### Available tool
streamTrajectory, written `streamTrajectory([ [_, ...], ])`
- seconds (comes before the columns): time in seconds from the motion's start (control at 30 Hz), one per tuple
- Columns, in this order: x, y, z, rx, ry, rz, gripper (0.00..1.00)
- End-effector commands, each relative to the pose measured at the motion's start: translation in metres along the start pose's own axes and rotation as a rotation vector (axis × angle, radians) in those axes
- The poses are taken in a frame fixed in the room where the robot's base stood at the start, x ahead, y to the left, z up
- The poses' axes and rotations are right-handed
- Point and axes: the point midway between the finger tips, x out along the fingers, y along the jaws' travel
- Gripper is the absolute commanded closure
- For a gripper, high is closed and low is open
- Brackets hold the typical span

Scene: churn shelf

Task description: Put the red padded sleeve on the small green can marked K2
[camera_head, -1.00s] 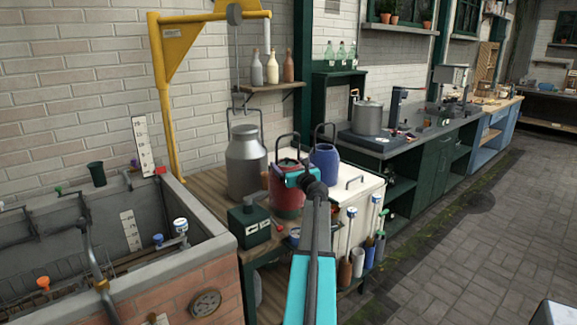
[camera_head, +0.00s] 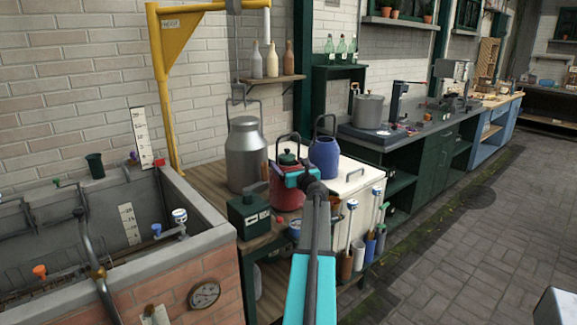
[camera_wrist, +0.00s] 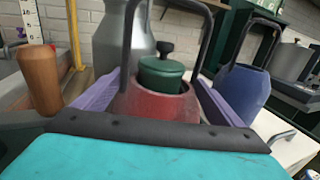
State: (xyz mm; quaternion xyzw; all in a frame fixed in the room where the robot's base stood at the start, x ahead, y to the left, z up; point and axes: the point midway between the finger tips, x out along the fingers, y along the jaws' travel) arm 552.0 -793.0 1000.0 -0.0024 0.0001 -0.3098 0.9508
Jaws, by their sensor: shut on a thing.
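The red padded sleeve (camera_head: 285,197) is upright on the wooden bench, with a black arched handle over its top. It also shows in the wrist view (camera_wrist: 158,107). My gripper (camera_head: 298,180) has its purple fingers on both sides of the sleeve in the wrist view (camera_wrist: 157,97) and is shut on it. A green can (camera_wrist: 160,76) with a dark knob on its lid pokes up inside the sleeve's rim. The sleeve is around it; the can's lower part and any K2 marking are hidden. I cannot tell whether the sleeve's base is fully down.
A tall grey metal churn (camera_head: 246,155) stands close behind left. A blue container (camera_head: 324,157) with a black handle is close on the right. A dark green box (camera_head: 248,216) is at front left. A brown wooden cylinder (camera_wrist: 40,78) is near my left finger.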

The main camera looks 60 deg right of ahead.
Motion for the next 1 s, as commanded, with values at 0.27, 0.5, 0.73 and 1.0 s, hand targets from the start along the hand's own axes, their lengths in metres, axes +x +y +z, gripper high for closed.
streamTrajectory([
  [0.27, -0.0001, -0.0001, -0.0073, 0.000, -0.001, 0.000, 0.52],
  [0.5, 0.0000, 0.0000, -0.0070, 0.000, -0.001, 0.000, 0.52],
  [0.73, -0.0001, 0.0000, -0.0079, 0.000, -0.001, 0.000, 0.52],
  [1.0, 0.0000, 0.0000, -0.0101, 0.000, -0.001, 0.000, 0.52],
])
